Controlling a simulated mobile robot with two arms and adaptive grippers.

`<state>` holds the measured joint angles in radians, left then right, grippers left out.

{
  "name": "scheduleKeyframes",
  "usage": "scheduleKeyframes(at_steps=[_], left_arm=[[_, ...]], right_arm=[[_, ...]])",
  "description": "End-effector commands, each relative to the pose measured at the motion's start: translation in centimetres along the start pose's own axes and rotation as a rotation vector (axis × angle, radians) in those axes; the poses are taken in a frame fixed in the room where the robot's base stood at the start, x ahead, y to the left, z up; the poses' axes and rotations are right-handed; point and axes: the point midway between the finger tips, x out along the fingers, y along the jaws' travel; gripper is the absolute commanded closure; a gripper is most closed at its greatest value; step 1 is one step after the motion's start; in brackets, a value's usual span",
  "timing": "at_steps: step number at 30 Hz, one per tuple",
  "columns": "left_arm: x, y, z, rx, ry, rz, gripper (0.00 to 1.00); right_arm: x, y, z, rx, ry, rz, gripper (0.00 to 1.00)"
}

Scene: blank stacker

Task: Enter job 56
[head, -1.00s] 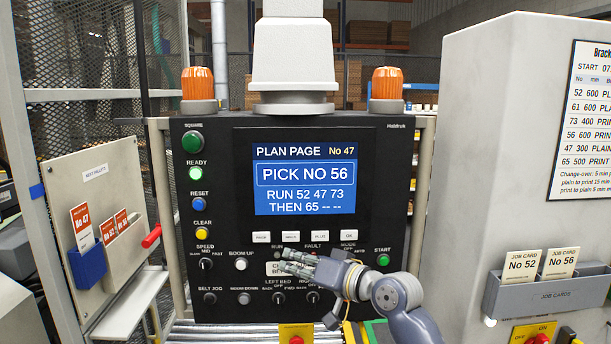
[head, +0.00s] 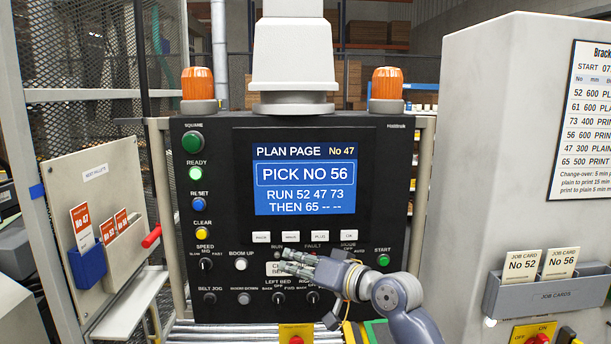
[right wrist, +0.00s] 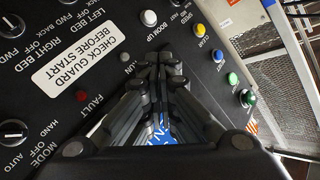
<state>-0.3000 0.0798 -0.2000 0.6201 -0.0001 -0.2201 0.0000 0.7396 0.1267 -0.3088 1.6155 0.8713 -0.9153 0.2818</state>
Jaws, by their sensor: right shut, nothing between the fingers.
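The black control panel (head: 222,256) stands straight ahead. Its screen (head: 304,185) reads "PLAN PAGE No 47", "PICK NO 56", "RUN 52 47 73" and "THEN 65". A row of white keys, including the left one (head: 261,237) and the right one (head: 349,236), sits below the screen; their legends are too small to read. My right gripper (head: 281,260) is shut and empty, in front of the panel below these keys, partly covering the "CHECK GUARD BEFORE START" label (right wrist: 88,55). In the right wrist view its fingers (right wrist: 160,62) are together, with part of the blue screen behind them.
Around the keys are the green START button (head: 383,260), white BOOM UP button (head: 241,264), yellow CLEAR (head: 203,233), blue RESET (head: 199,204) and several knobs. Job cards No 52 and No 56 (head: 562,262) stand in a grey holder at right. A job list (head: 585,120) hangs above.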

Motion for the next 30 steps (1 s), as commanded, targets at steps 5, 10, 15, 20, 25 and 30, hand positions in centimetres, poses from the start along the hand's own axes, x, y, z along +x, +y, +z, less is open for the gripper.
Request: scheduleKeyframes(at_steps=[5, 10, 15, 20, 25, 30], left_arm=[[0.0, 0.0, 0.0, 0.000, 0.000, 0.000, 0.60], [0.1, 0.0, 0.0, 0.000, 0.000, 0.000, 0.60], [0.1, 0.0, 0.0, 0.000, 0.000, 0.000, 0.60], [0.2, 0.0, 0.0, 0.000, 0.000, 0.000, 0.60], [0.3, 0.0, 0.0, 0.000, 0.000, 0.000, 0.60], [0.4, 0.0, 0.0, 0.000, 0.000, 0.000, 0.60]], right_arm=[[0.0, 0.1, -0.1, -0.003, 0.004, 0.003, 1.00], [-0.3, 2.2, -1.3, -0.076, 0.082, 0.062, 1.00], [-2.1, 6.6, -4.5, -0.295, 0.264, 0.213, 1.00], [-5.0, 9.6, -7.4, -0.575, 0.426, 0.369, 1.00], [-8.1, 10.8, -9.3, -0.902, 0.549, 0.515, 1.00], [-10.8, 10.2, -9.7, -1.278, 0.634, 0.631, 1.00]])
